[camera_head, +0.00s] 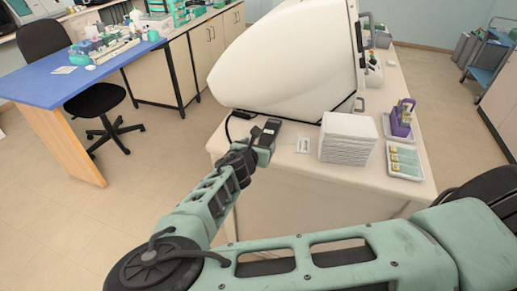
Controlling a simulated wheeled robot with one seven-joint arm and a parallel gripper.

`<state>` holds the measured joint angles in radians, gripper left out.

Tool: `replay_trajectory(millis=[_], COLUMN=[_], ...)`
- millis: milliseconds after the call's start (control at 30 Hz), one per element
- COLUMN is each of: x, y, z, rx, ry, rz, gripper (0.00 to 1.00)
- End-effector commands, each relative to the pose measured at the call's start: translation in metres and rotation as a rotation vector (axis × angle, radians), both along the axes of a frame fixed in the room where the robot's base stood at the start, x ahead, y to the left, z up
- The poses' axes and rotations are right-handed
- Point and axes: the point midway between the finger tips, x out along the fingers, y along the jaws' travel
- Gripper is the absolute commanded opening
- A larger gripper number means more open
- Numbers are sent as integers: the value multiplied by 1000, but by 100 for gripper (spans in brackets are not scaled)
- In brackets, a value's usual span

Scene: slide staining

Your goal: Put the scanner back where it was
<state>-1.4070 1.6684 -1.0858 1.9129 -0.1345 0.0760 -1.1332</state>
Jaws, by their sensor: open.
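My gripper (270,127) is at the end of my green arm, over the left front edge of the white bench. Its dark tip is small and seen from behind, so the gap between the fingers is hidden. A small black object (242,113) with a dark cord lies at the bench's left edge, just beyond my gripper and by the foot of the big white machine. It may be the scanner, but it is too small and partly covered to be sure. I cannot see anything held in my gripper.
The white machine (280,60) fills the back of the bench (300,178). A white stack (348,138), a small label card (304,145), a tray of slides (404,163) and a purple rack (400,122) stand to the right. A blue table (50,88) and black chair (95,100) are left.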

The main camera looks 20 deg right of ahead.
Motion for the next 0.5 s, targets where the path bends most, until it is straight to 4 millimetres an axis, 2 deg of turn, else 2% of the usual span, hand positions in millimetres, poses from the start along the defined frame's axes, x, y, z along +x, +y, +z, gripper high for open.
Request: replay_trajectory(millis=[133, 233, 367, 500], x=[-4, -23, -68, -121], y=[-7, -22, -36, -26], z=[-1, -10, -27, -33], rx=[40, 143, 355, 580], ry=[4, 18, 45, 78], rz=[-44, -163, -412, -691], gripper=[72, 72, 72, 72])
